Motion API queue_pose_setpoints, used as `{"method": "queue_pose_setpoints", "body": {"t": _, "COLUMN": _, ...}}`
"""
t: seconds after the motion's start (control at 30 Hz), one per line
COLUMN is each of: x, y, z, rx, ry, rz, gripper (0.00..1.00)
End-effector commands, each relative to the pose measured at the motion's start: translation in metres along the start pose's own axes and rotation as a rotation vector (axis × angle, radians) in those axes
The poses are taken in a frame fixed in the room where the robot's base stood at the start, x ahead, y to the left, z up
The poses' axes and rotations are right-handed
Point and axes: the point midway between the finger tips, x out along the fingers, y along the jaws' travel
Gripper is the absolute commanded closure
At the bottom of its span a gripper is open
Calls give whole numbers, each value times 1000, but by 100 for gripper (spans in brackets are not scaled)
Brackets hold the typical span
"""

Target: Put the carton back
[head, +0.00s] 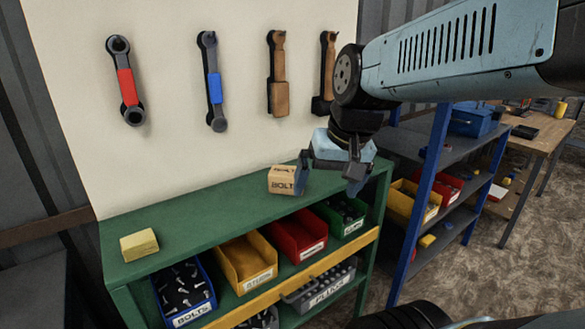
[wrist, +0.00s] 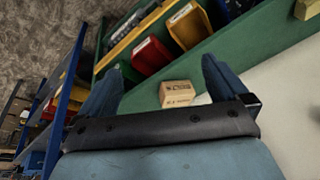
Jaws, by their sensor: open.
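A small brown cardboard carton (head: 282,181) with dark "BOLTS" lettering sits on the green top of the shelf unit (head: 205,222), toward its right end. My gripper (head: 329,178) is open and empty, just to the right of the carton, with its near finger overlapping the carton's right edge in the head view. In the wrist view the carton (wrist: 177,94) shows in the gap between the two spread fingers (wrist: 160,88), closer to the right one. I cannot tell whether a finger touches it.
Below the top are blue, yellow (head: 246,262), red (head: 297,236) and green bins. A yellow block (head: 139,245) lies at the top's left end. Tools hang on the pale board (head: 180,60) behind. A blue-framed rack (head: 424,185) stands to the right. The top's middle is clear.

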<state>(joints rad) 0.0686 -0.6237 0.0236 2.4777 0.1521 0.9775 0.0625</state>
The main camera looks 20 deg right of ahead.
Motion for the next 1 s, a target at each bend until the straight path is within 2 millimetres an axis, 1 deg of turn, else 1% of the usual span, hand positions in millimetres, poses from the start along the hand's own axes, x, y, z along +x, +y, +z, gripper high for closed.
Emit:
{"method": "queue_pose_setpoints", "body": {"t": 0.03, "x": -8, "y": 1, "z": 2, "rx": -50, "ry": 47, "rz": 17, "gripper": 0}}
{"method": "queue_pose_setpoints", "body": {"t": 0.1, "x": -15, "y": 3, "z": 3, "rx": -107, "ry": 98, "rz": 41, "gripper": 0}}
{"method": "queue_pose_setpoints", "body": {"t": 0.17, "x": -20, "y": 4, "z": 4, "rx": -145, "ry": 132, "rz": 57, "gripper": 0}}
{"method": "queue_pose_setpoints", "body": {"t": 0.2, "x": -23, "y": 12, "z": 3, "rx": -164, "ry": 148, "rz": 65, "gripper": 0}}
{"method": "queue_pose_setpoints", "body": {"t": 0.3, "x": -27, "y": 14, "z": 3, "rx": -193, "ry": 176, "rz": 78, "gripper": 0}}
{"method": "queue_pose_setpoints", "body": {"t": 1.0, "x": -28, "y": 14, "z": 3, "rx": -200, "ry": 181, "rz": 81, "gripper": 0}}
